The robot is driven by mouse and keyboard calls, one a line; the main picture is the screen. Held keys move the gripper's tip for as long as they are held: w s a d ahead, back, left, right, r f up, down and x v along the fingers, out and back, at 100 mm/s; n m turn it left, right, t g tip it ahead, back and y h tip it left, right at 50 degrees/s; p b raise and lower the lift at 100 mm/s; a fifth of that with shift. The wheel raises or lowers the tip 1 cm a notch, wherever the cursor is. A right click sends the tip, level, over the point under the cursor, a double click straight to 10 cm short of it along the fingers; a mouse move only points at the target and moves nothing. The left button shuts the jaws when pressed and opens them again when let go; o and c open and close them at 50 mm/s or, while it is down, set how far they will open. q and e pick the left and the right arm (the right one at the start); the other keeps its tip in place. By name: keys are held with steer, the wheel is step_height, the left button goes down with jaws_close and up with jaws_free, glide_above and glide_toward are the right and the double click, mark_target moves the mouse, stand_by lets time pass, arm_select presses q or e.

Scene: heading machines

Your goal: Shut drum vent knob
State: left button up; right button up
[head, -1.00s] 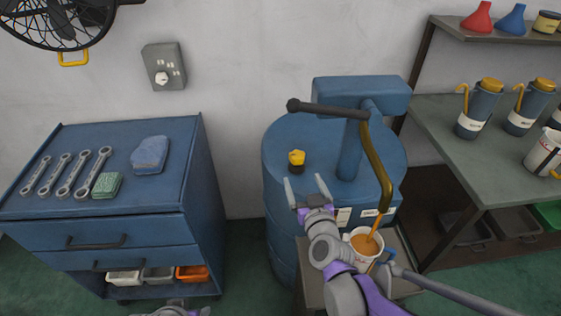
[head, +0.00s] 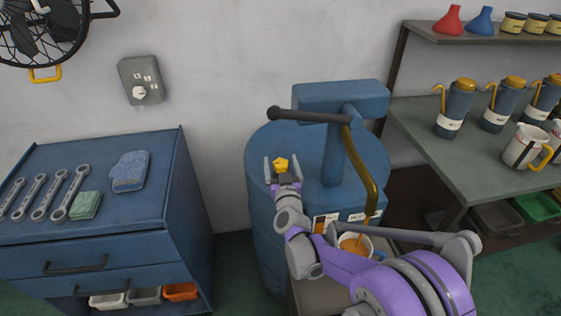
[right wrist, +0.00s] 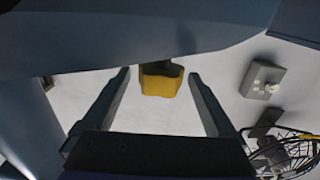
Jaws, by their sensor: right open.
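The yellow vent knob (head: 281,163) stands on top of the blue drum (head: 262,205), left of the pump post. My right gripper (head: 283,166) is open, with its fingers on either side of the knob in the head view. In the right wrist view the knob (right wrist: 160,84) shows between the two spread fingertips (right wrist: 160,74), with gaps on both sides. I see no finger touching it. My left gripper is not in view.
The pump's dark lever (head: 310,116) and brass spout (head: 365,175) are right of the gripper. A cup of orange-brown liquid (head: 355,245) stands below the spout, close to my right arm. A blue tool cabinet (head: 150,205) is left; a bench (head: 455,160) with pitchers is right.

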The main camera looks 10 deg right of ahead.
steer(key=shift+w, duration=0.3)
steer(key=c, duration=1.4)
